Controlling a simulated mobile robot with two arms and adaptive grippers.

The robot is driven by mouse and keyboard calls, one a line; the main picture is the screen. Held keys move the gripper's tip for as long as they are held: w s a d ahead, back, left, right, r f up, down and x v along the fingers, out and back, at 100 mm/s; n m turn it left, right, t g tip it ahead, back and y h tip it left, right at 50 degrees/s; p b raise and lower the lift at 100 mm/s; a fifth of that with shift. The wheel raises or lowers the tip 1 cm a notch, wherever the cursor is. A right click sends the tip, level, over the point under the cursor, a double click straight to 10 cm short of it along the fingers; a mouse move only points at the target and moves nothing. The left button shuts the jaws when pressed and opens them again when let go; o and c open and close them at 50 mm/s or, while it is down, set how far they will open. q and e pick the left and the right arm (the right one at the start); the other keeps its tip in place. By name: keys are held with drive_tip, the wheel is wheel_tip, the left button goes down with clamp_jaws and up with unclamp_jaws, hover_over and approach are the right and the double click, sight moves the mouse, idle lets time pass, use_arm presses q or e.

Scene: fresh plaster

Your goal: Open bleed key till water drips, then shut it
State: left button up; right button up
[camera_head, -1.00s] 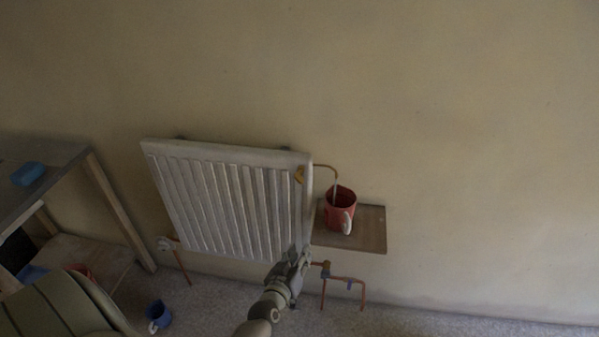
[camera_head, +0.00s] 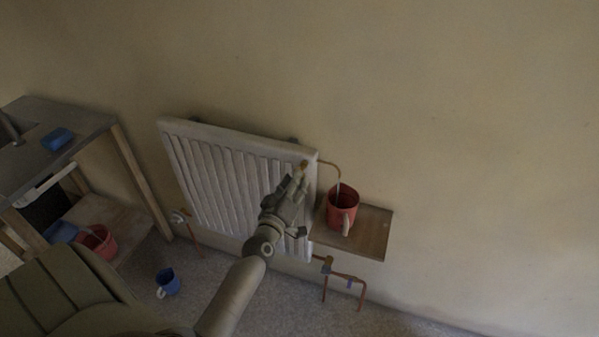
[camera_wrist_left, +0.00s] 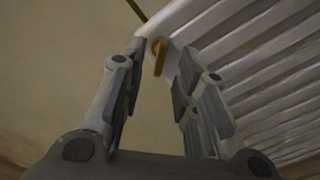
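The brass bleed key (camera_head: 304,164) is at the top right corner of the white radiator (camera_head: 215,170). In the left wrist view the key (camera_wrist_left: 160,57) hangs as a short flat bar. My left gripper (camera_head: 295,178) is open in front of the key, which shows between and beyond its fingertips (camera_wrist_left: 163,62); I cannot tell if they touch. A thin copper tube (camera_head: 330,164) curves from the radiator's corner to above a red mug (camera_head: 343,212). A pale thin line shows below the tube's end; I cannot tell if it is water. My right gripper is not in view.
The mug stands on a small wooden shelf (camera_head: 372,236) right of the radiator. Copper pipes (camera_head: 345,278) run below. A blue mug (camera_head: 168,281) is on the floor. A workbench (camera_head: 85,135) at left holds a blue object (camera_head: 57,139); a red container (camera_head: 98,241) sits beneath.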

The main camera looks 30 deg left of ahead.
use_arm(q)
drive_tip(key=x, duration=0.3)
drive_tip(key=shift+w+a, duration=0.15)
drive_tip(key=shift+w, duration=0.45)
drive_tip(key=c, duration=0.6)
clamp_jaws()
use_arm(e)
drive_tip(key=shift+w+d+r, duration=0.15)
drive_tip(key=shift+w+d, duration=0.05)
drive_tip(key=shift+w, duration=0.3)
